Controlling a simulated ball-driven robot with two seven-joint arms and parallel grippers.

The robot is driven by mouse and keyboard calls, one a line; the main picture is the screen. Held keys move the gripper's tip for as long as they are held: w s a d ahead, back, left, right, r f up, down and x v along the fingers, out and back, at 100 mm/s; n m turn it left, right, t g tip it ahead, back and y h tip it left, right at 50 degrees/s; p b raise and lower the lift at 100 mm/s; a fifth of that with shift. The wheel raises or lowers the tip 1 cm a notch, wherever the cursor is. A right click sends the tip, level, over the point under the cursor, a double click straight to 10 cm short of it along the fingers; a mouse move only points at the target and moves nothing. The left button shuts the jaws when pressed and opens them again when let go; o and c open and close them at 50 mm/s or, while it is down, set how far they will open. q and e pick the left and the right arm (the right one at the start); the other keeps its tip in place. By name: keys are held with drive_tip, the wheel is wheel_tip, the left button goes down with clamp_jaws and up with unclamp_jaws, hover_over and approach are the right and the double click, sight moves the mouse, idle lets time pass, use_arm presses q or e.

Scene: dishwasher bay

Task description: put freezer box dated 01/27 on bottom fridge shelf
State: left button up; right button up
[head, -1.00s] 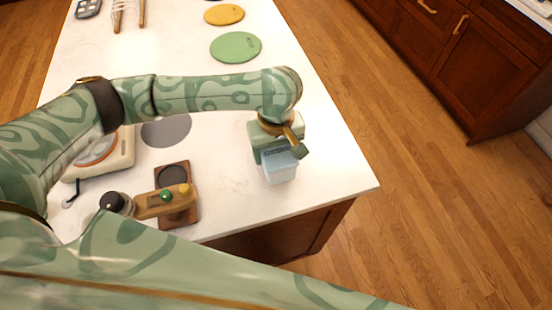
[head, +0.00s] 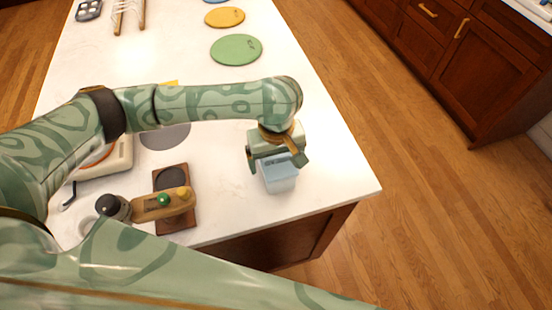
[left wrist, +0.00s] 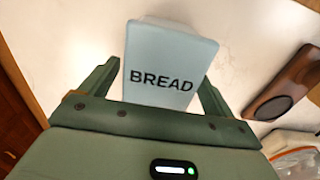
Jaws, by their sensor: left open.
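A small pale blue box (head: 280,178) stands near the front right corner of the white counter. In the left wrist view its top (left wrist: 168,62) reads "BREAD"; I see no date on it. My left gripper (head: 277,163) is open over the box. In the left wrist view the fingers (left wrist: 160,72) are on either side of the box, with a gap at the right finger; whether the left one touches cannot be told. My right gripper is not in view. No fridge shelf shows.
A wooden stand (head: 176,218) with a wood-handled tool (head: 152,208) is left of the box. Green (head: 236,49) and yellow (head: 225,17) discs lie farther back. The counter's front and right edges are close to the box. Wood floor (head: 420,190) is clear at right.

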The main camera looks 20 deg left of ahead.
use_arm(q)
wheel_tip(320, 180, up, 11)
drive_tip(key=p, duration=0.4)
drive_tip(key=shift+p, duration=0.35)
drive_tip(key=shift+r, duration=0.2)
